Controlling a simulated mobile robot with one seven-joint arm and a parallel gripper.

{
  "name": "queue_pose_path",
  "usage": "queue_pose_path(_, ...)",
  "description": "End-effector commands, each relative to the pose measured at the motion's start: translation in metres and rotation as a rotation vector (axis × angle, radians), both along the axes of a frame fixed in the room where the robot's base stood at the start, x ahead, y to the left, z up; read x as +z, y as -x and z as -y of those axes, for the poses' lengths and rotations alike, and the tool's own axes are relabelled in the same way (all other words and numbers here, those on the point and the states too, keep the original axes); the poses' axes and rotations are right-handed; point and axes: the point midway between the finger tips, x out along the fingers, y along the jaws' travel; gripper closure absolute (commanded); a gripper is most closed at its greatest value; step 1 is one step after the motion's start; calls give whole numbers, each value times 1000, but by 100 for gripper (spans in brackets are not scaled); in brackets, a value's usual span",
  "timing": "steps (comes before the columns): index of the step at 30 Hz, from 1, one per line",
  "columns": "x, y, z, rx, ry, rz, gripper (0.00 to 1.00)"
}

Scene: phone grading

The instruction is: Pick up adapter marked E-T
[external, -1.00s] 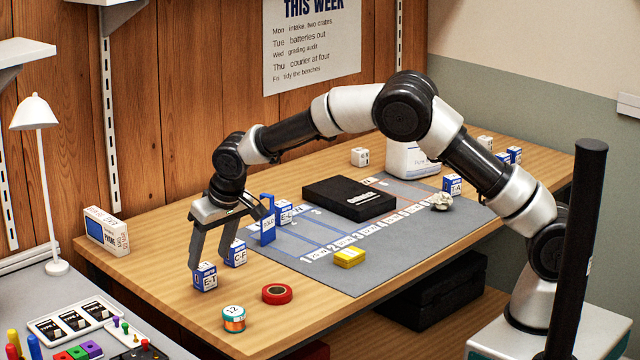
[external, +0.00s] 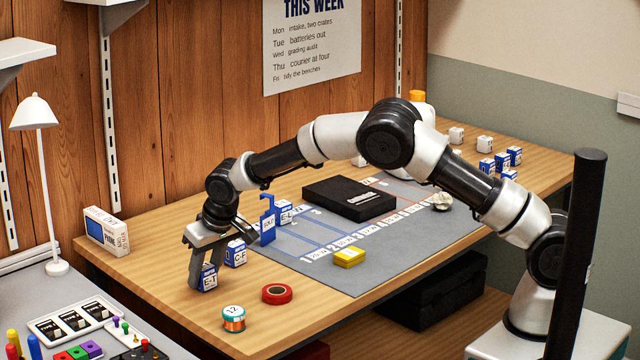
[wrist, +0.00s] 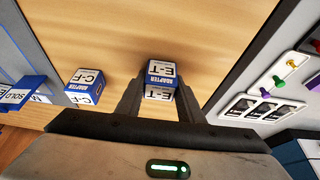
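The adapter marked E-T (external: 208,281) is a small blue and white box standing on the bare wood near the table's front left edge. My gripper (external: 204,272) is lowered over it, fingers pointing down. In the wrist view the E-T adapter (wrist: 160,80) sits between the two fingers, with a small gap seeming to show at each side. My gripper (wrist: 159,88) looks open around it; contact is not clear. The adapter marked C-F (external: 235,254) stands just behind and to the right, outside the fingers; it also shows in the wrist view (wrist: 84,86).
A blue SOLD sign (external: 268,220) and another blue-white box (external: 284,211) stand on the grey mat (external: 300,262). A red tape roll (external: 277,294) and a teal-orange spool (external: 233,318) lie at the front. A white box (external: 106,231) stands at the left; wood around it is clear.

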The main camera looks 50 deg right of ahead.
Motion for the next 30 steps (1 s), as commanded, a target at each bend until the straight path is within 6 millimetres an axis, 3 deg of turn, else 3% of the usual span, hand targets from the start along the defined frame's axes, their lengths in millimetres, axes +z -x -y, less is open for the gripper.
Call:
queue_pose_path(1, 0, 0, 0, 0, 0, 0, 76)
queue_pose_path(3, 0, 0, 0, 0, 0, 0, 88)
queue_pose_path(13, 9, 0, 0, 0, 0, 1, 88)
queue_pose_path(24, 79, 0, 0, 0, -1, 1, 88)
queue_pose_path(30, 99, 0, 0, 0, -1, 0, 88)
